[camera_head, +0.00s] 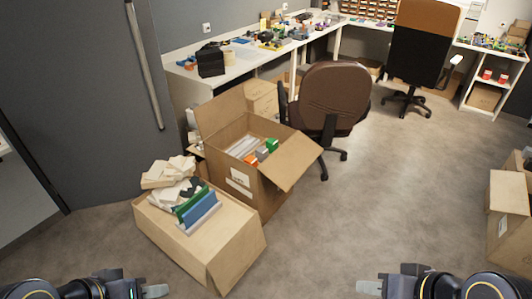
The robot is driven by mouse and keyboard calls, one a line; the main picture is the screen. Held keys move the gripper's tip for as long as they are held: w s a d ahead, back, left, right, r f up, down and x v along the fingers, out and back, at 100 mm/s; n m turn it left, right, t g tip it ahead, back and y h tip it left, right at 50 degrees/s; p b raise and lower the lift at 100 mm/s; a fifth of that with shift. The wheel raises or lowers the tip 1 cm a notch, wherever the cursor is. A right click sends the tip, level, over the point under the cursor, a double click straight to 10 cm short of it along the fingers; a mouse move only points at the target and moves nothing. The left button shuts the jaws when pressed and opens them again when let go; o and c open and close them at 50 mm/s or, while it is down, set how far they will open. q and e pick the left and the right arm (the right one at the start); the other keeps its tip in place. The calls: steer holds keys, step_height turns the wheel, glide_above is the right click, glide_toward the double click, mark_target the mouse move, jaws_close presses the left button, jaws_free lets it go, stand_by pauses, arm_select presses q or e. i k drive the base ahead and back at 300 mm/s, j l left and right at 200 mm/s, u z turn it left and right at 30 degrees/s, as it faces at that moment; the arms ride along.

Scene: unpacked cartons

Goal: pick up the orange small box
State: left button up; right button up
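A small orange box (251,159) lies inside the open carton (239,178), near a green box (272,145) and a grey box (262,153). Its lower part is hidden by the carton's wall and the things around it. My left gripper (155,291) is at the bottom edge of the view, below and left of the cartons, far from the orange box. My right gripper (368,287) is at the bottom edge, right of the cartons, over bare floor. Both look empty; their finger gaps are too small to make out.
A closed carton (235,245) stands in front, bearing white packages (168,180) and blue and green binders (198,208). A brown office chair (333,98) stands behind the open carton. Other cartons (511,205) are at the right edge. The middle floor is clear.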

mark_target(250, 161)
steer(key=i+u, duration=0.1)
steer(key=u, duration=0.35)
steer(key=l+u, duration=0.15)
steer(key=u, duration=0.3)
steer(key=i+l+u, duration=0.1)
steer(key=u, duration=0.35)
steer(key=i+l+u, duration=0.2)
steer(key=l+u, duration=0.25)
steer(key=l, duration=0.6)
steer(key=l+u, duration=0.4)
steer(key=l, duration=1.8)
steer(key=i, duration=0.05)
